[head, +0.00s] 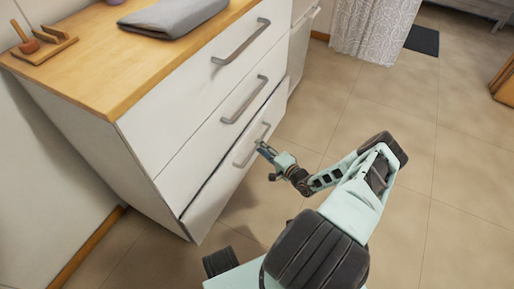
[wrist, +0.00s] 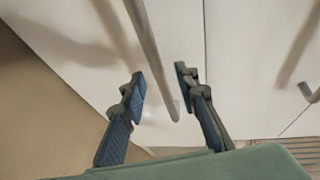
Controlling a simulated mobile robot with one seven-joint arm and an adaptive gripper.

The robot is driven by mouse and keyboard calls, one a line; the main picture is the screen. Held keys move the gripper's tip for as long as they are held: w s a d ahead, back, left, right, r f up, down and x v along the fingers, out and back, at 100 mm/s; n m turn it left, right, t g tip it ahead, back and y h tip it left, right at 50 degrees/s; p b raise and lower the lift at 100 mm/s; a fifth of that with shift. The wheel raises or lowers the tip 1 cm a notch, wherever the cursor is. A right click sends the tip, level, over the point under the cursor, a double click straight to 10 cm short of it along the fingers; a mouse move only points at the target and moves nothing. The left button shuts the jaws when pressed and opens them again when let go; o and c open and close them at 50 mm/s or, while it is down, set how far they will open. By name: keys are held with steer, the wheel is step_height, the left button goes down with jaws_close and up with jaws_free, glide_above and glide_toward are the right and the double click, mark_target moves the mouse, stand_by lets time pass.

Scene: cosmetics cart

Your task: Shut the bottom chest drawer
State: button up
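The white chest has three drawers. The bottom drawer (head: 213,198) stands out a little from the chest, with a dark gap along its top edge in the head view. Its grey bar handle (head: 243,160) also shows in the wrist view (wrist: 150,47). My gripper (head: 262,148) is at this handle. In the wrist view, my gripper (wrist: 161,82) is open, with one blue-padded finger on each side of the handle's end and room between pads and bar. Whether a fingertip touches the drawer front is unclear.
The middle drawer (head: 205,135) and top drawer (head: 205,75) look closed. A grey folded cloth (head: 172,14) and a wooden tray (head: 42,52) with small items lie on the wooden top (head: 110,65).

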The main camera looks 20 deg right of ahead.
steer(key=shift+b+x, duration=0.3)
steer(key=shift+x, duration=1.15)
steer(key=shift+c, duration=0.6)
jaws_close()
